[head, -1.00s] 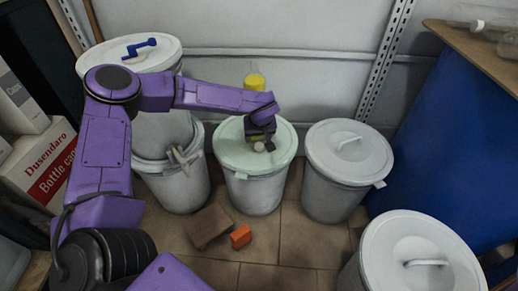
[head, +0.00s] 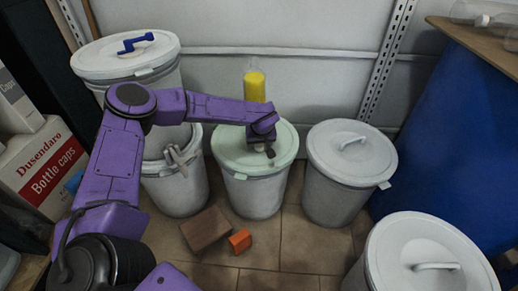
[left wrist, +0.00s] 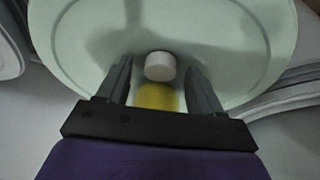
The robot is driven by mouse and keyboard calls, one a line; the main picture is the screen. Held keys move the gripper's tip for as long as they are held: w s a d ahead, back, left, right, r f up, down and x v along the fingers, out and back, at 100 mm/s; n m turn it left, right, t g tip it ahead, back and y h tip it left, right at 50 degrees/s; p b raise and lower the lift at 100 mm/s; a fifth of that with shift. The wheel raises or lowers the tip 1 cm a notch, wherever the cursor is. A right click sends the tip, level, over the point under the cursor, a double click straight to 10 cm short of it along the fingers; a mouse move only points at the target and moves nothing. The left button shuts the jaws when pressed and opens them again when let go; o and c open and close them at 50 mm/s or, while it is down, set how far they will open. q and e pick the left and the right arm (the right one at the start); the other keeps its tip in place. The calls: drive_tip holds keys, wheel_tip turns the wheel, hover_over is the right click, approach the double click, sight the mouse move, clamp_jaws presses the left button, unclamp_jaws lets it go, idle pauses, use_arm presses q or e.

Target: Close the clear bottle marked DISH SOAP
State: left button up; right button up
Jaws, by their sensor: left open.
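A clear bottle (head: 254,85) with yellow contents stands upright behind my left forearm, which hides its lower part. No writing on it is readable, and I cannot tell its mouth clearly. A small white cap (head: 259,147) lies on the pale green lid (head: 228,148) of the middle drum. In the left wrist view the white cap (left wrist: 160,66) sits between the two fingers, with a gap on each side. A yellow patch (left wrist: 157,97) shows just below it in that view. My left gripper (head: 268,151) is open around the cap and points down at the lid. My right gripper is not in view.
A grey-lidded drum (head: 350,152) stands to the right, another (head: 425,258) at front right. A brown block (head: 206,229) and an orange block (head: 240,241) lie on the floor.

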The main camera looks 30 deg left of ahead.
sight(259, 148)
use_arm(q)
drive_tip(key=c, duration=1.1)
drive_tip(key=r, duration=0.1)
drive_tip(key=r+p, duration=0.1)
drive_tip(key=r, duration=0.1)
drive_tip(key=r+p, duration=0.1)
drive_tip(key=shift+s+d+r, duration=0.15)
drive_tip(key=shift+s+r, duration=0.1)
drive_tip(key=s+d+r+p, duration=0.5)
drive_tip(key=s+r, duration=0.3)
drive_tip(key=s, duration=0.3)
drive_tip(key=shift+s+d+r, duration=0.25)
drive_tip(key=shift+s+d, duration=0.15)
drive_tip(key=shift+d, duration=0.4)
drive_tip(key=shift+p, duration=0.3)
